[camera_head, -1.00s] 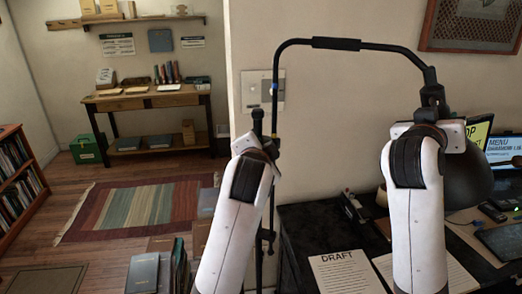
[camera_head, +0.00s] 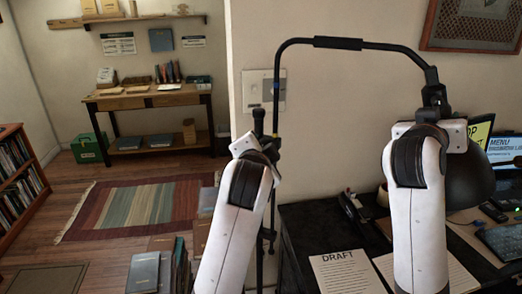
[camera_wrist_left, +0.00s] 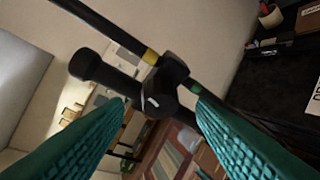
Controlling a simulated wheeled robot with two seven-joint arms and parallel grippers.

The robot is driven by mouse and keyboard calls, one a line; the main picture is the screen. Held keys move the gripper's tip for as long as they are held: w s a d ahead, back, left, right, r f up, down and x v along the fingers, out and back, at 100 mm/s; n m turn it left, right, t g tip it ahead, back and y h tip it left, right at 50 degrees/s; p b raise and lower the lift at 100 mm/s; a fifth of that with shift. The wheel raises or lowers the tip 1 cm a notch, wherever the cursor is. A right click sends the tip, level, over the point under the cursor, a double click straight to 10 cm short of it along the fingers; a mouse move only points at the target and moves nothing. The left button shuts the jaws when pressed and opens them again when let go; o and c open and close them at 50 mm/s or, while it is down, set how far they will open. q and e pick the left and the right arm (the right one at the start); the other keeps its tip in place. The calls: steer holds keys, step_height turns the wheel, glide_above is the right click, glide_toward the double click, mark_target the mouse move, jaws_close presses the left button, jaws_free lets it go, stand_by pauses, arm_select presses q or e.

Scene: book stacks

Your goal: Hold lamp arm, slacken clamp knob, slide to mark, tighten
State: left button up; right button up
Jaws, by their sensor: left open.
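The black lamp arm (camera_head: 385,47) runs along the top of the head view with a padded sleeve (camera_head: 338,43), then bends down to the lamp pole (camera_head: 275,100). The dark lamp shade (camera_head: 468,180) is partly hidden behind my right arm. In the left wrist view the black clamp knob (camera_wrist_left: 92,67) and its clamp body sit on the pole, beside a yellow band (camera_wrist_left: 150,57) and a small green band (camera_wrist_left: 193,145). My left gripper (camera_wrist_left: 160,99) is open, its teal pads on either side of the clamp, apparently not closed on it. My right gripper's fingers are hidden behind its white wrist.
A dark desk (camera_head: 310,222) holds a DRAFT sheet (camera_head: 345,272), other papers and screens at right. A wall switch plate (camera_head: 262,90) is behind the pole. Books (camera_head: 143,272) stand low at left. A striped rug (camera_head: 140,205) lies on open floor.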

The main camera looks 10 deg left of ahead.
mark_target(446, 94)
steer(key=shift+r, duration=0.1)
arm_select(q)
steer(key=v, duration=0.5)
steer(key=shift+s, duration=0.25)
arm_select(e)
steer(key=shift+r, duration=2.85)
arm_select(q)
steer(key=shift+r, duration=0.1)
